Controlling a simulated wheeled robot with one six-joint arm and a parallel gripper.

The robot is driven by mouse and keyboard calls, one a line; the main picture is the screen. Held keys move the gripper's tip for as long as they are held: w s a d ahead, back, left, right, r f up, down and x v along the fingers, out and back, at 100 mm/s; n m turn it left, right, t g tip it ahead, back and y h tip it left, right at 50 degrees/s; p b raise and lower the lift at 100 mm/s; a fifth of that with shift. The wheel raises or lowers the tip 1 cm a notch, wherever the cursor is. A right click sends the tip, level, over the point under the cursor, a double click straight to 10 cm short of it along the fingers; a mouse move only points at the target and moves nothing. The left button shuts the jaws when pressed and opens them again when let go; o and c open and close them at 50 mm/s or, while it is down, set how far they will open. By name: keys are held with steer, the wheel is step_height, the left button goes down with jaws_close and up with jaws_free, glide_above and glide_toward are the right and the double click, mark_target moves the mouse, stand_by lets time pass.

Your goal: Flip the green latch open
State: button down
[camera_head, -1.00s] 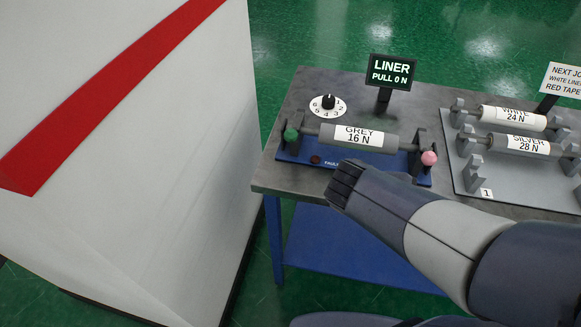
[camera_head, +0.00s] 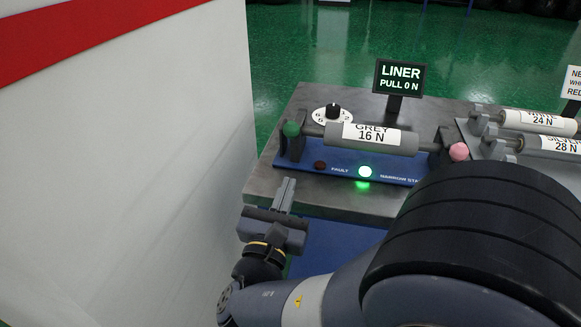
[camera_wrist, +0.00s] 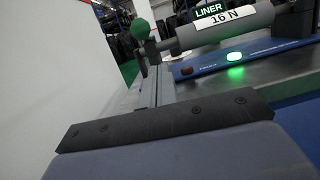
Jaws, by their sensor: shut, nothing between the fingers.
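The green latch (camera_head: 291,130) is a round green knob on a dark upright holder at the left end of the grey roll (camera_head: 370,139), on the blue stand (camera_head: 400,170). My gripper (camera_head: 287,182) is shut and empty. Its fingers point toward the stand, in front of and below the green latch and apart from it in the head view. In the wrist view, the green latch (camera_wrist: 141,28) shows just beyond my fingers (camera_wrist: 152,78); the gap in depth is hard to judge there. The lower part of the latch is partly hidden behind the fingers in that view.
A pink knob (camera_head: 459,152) stands at the roll's right end. A green lamp (camera_head: 364,172) is lit beside a dark red fault lamp (camera_head: 320,165). A dial (camera_head: 333,112) and the LINER sign (camera_head: 400,77) stand behind. A white wall-like cabinet (camera_head: 120,180) is close on the left.

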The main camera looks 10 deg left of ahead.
steer(key=shift+s+a+f+n+t+y, duration=0.15)
steer(key=shift+a+n+y, duration=0.1)
steer(key=shift+a, duration=0.15)
steer(key=shift+s+a+r+n+t+y, duration=0.1)
steer(key=shift+a+n+t+y, duration=0.05)
steer(key=shift+a+y, duration=0.15)
steer(key=x, duration=1)
steer(key=shift+r+p, duration=0.4)
steer(key=shift+p, duration=0.4)
